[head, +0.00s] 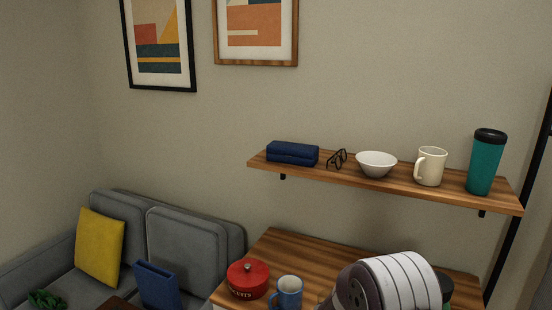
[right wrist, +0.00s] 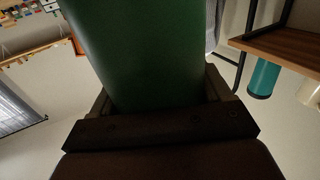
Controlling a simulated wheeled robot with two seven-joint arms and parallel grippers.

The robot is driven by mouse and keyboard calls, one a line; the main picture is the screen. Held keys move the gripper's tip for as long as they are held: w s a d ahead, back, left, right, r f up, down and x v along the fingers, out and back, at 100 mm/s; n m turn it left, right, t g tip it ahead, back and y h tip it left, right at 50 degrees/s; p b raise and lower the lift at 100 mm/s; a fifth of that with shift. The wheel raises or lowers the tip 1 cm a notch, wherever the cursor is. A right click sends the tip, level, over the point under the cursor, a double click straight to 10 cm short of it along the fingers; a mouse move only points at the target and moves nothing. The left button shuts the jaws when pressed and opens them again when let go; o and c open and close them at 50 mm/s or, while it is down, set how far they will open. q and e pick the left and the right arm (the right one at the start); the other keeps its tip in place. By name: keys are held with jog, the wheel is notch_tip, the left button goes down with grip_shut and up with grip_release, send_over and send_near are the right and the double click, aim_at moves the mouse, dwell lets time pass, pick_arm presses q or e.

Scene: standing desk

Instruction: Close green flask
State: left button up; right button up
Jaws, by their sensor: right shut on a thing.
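A green flask (right wrist: 140,50) fills the upper middle of the right wrist view, and its far end is cut off by the frame. My right gripper (right wrist: 160,97) is shut on it, with one finger on each side. I cannot see its opening or whether a lid is on it. In the head view my right arm covers this spot, and only a sliver of a dark-topped greenish thing (head: 446,289) shows behind the arm. I cannot tell if that is the flask. My left gripper is not in view.
A wooden wall shelf (head: 400,189) holds a teal tumbler (head: 485,165), a cream mug (head: 431,167), a white bowl (head: 376,164), glasses (head: 337,159) and a blue case (head: 292,153). A red tin (head: 247,281) and a blue mug (head: 287,292) stand on the desk (head: 300,252).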

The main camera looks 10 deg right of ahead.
jog(key=w+a+f+n+t+y+p, duration=0.2)
jog(key=w+a+n+t+y+p, duration=0.15)
jog(key=w+n+t, duration=0.85)
jog(key=s+a+f+n+t+y+p, duration=0.2)
jog(key=a+f+n+t+y, duration=0.5)
jog(key=a+y, duration=0.7)
notch_tip(320, 180, down, 3)
jog(key=shift+s+a+r+n+t+p, duration=0.1)
jog(key=shift+s+a+n+t+p, duration=0.15)
jog(key=shift+t+p, duration=0.55)
